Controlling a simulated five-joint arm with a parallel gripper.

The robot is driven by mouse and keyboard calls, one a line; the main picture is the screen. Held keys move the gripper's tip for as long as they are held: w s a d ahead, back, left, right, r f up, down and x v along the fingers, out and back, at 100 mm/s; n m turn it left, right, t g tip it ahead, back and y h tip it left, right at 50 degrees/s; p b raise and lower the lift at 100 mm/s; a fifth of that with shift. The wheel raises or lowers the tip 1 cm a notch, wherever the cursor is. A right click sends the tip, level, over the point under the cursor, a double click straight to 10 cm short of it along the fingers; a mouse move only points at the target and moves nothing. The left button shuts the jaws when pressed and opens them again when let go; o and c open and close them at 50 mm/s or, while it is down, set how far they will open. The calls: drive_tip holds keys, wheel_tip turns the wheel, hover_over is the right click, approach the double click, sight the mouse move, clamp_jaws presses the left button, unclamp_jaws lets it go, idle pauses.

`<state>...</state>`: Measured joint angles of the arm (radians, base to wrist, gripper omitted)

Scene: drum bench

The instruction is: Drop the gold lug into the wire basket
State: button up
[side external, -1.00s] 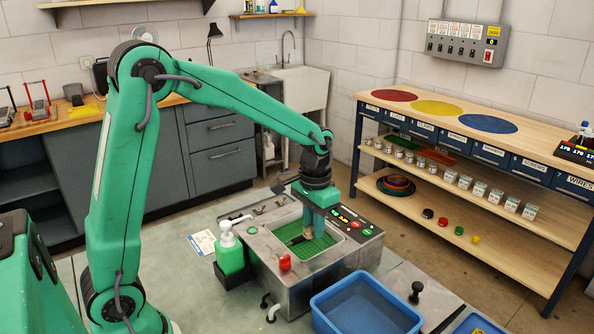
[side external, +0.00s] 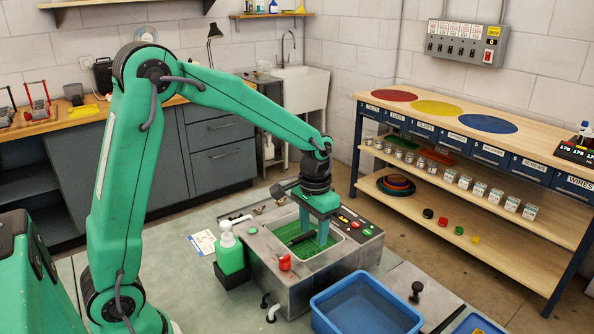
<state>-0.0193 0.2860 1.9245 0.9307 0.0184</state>
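The wire basket (side external: 326,240) is a green mesh sunk in the opening of a grey metal tank, at the middle of the side external view. My gripper (side external: 313,232) points down over the basket, with its green fingers low in the opening. Its two fingers look apart, with nothing visible between them. I cannot pick out the gold lug in the current view; the fingers or the basket wall may hide it. A dark bar (side external: 301,239) lies across the basket near the fingertips.
A green soap bottle (side external: 230,250) stands left of the tank. A red knob (side external: 285,262) sits on the tank's front corner. A blue tub (side external: 366,305) is in front, with a black knob (side external: 416,292) to its right.

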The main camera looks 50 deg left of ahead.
drive_tip(key=shift+r, duration=0.15)
wheel_tip(320, 180, up, 8)
drive_tip(key=shift+f, duration=0.2)
idle(0.5)
idle(0.7)
drive_tip(key=s+r+t, duration=0.2)
drive_tip(key=s, duration=0.7)
drive_tip(key=s+r+t, duration=0.2)
drive_tip(key=s+t, duration=0.1)
drive_tip(key=s, duration=0.7)
drive_tip(key=shift+d+r+t, duration=0.15)
drive_tip(key=shift+d+t, duration=0.15)
drive_tip(key=shift+d, duration=0.1)
drive_tip(key=shift+o, duration=0.4)
idle(0.8)
